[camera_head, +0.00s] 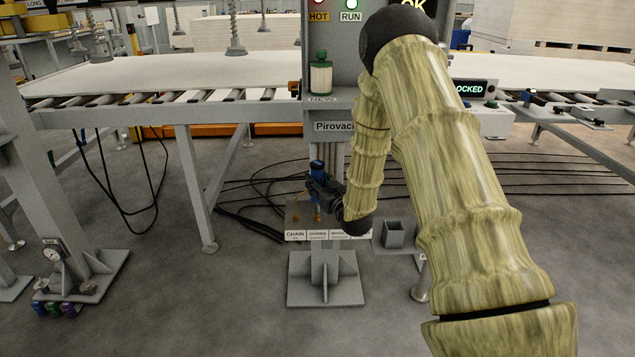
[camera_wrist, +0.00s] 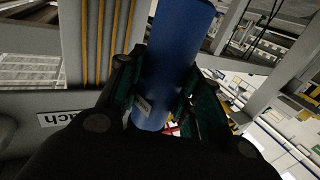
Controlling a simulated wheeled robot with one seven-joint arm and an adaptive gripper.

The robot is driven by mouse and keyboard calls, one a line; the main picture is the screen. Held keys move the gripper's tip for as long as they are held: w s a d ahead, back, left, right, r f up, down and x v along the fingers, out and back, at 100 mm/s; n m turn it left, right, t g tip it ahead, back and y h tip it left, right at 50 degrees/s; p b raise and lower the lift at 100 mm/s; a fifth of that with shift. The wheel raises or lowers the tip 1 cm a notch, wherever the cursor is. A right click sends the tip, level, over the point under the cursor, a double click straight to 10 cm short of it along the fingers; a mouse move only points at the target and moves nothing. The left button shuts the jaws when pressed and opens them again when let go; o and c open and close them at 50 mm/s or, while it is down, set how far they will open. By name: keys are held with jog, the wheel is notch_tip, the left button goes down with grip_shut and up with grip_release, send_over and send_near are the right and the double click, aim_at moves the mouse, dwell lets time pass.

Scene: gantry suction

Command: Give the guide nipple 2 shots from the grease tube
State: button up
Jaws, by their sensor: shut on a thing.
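My gripper (camera_head: 322,188) is down at the low stand below the Pirovac sign, shut on a blue tube (camera_head: 317,167). In the wrist view the blue tube (camera_wrist: 172,60) stands between the two dark fingers (camera_wrist: 165,108), which press on its sides. In the head view it is roughly upright above a labelled tray (camera_head: 300,236) with name plates, one reading CHAIN. An orange-brown thin piece shows just below the tube; I cannot tell what it is. The tube's lower end is partly hidden by the gripper. I cannot make out the guide nipple.
A small grey open box (camera_head: 394,234) stands right of the tray. A green-capped canister (camera_head: 320,76) sits on a shelf above. The roller conveyor (camera_head: 160,107) and its legs flank the stand. Black cables lie on the floor behind.

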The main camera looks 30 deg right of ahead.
jog(key=shift+f, duration=0.4)
jog(key=shift+r, duration=0.15)
dwell(0.4)
jog(key=shift+r+p, duration=0.4)
jog(key=shift+r, duration=0.05)
jog(key=shift+f+b, duration=0.3)
jog(key=shift+f, duration=0.3)
dwell(0.6)
jog(key=shift+r, duration=0.2)
jog(key=shift+r+p, duration=0.4)
jog(key=shift+p, duration=0.15)
dwell(0.3)
